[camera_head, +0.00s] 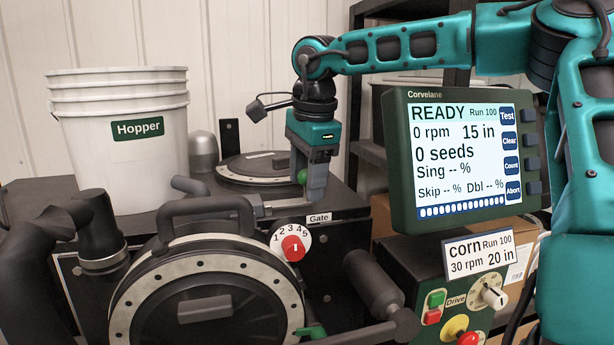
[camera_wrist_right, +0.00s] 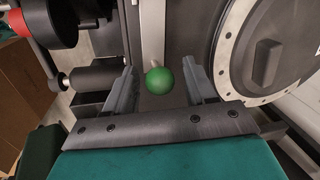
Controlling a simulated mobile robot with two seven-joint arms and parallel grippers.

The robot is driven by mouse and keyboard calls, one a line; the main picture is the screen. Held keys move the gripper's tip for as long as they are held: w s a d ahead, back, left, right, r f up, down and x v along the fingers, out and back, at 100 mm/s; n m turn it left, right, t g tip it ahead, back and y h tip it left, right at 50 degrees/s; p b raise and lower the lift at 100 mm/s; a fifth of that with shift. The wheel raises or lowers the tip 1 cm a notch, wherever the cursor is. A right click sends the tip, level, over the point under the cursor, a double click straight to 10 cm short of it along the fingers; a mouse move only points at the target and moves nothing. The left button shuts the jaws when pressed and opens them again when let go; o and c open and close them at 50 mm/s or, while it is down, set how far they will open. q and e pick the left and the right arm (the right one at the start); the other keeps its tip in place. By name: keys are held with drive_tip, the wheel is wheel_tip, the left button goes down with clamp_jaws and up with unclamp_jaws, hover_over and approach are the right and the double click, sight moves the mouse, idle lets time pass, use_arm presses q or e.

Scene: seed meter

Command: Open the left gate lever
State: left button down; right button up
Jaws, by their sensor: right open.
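A lever with a round green knob (camera_head: 302,177) stands by the Gate label (camera_head: 319,217) on the black machine. My right gripper (camera_head: 315,192) points down beside it and partly hides the knob. In the right wrist view the green knob (camera_wrist_right: 158,81) lies between the two fingers of the open right gripper (camera_wrist_right: 160,72), with a gap on each side. A pale metal stem (camera_wrist_right: 152,35) runs from the knob. I cannot tell the lever's gate position. My left gripper is not in view.
A red dial knob (camera_head: 293,248) numbered 1 to 5 sits below the lever. A round bolted cover (camera_head: 130,310) with a black handle is at the front. A white hopper bucket (camera_head: 125,165) stands left. A display (camera_head: 465,155) reading READY stands right, above a control box (camera_head: 460,275).

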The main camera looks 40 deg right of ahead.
wheel_tip(320, 180, up, 13)
drive_tip(key=s, duration=0.2)
drive_tip(key=shift+s+a+f, duration=0.15)
drive_tip(key=shift+s+a, duration=0.05)
drive_tip(key=shift+a, duration=0.2)
idle(0.5)
